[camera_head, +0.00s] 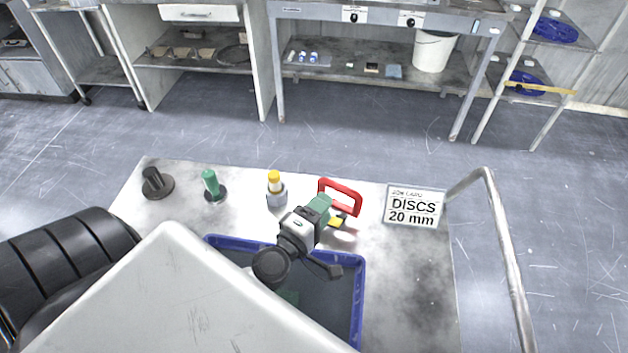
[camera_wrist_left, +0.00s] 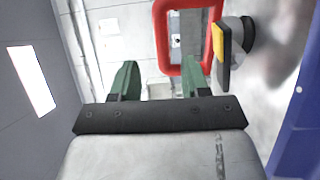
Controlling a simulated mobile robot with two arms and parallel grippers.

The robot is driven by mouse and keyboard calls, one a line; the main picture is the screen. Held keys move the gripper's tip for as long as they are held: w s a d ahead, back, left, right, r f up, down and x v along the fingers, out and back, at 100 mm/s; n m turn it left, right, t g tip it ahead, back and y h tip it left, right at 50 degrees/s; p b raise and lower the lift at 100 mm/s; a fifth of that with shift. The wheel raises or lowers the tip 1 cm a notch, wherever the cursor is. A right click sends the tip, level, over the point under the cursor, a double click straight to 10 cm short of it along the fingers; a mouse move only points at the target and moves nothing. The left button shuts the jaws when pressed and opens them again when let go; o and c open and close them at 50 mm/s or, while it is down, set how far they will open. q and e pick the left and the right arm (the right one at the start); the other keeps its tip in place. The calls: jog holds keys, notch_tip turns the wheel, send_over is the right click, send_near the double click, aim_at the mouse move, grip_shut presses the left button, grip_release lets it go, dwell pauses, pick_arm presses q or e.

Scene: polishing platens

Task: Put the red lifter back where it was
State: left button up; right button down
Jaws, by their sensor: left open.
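The red lifter (camera_head: 346,191) is at the far middle part of the near table, and its red loop handle shows. In the left wrist view the red loop (camera_wrist_left: 159,40) is at the top, beside a yellow piece (camera_wrist_left: 221,36) and a black round part (camera_wrist_left: 238,38). My left gripper (camera_head: 325,205) is at the lifter, its green fingers open. In the left wrist view the gripper (camera_wrist_left: 160,78) has its right fingertip overlapping the loop's lower bar and the left one outside it. I cannot tell whether they touch. My right gripper is not in view.
A blue-rimmed tray (camera_head: 360,290) lies below the gripper. A black knob (camera_head: 155,183), a green-handled tool (camera_head: 211,186) and a yellow-capped holder (camera_head: 275,190) stand left of it. A "DISCS 20 mm" sign (camera_head: 413,207) is at right. The right table corner is bare.

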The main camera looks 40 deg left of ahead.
pick_arm(q)
jog(key=shift+s, duration=1.45)
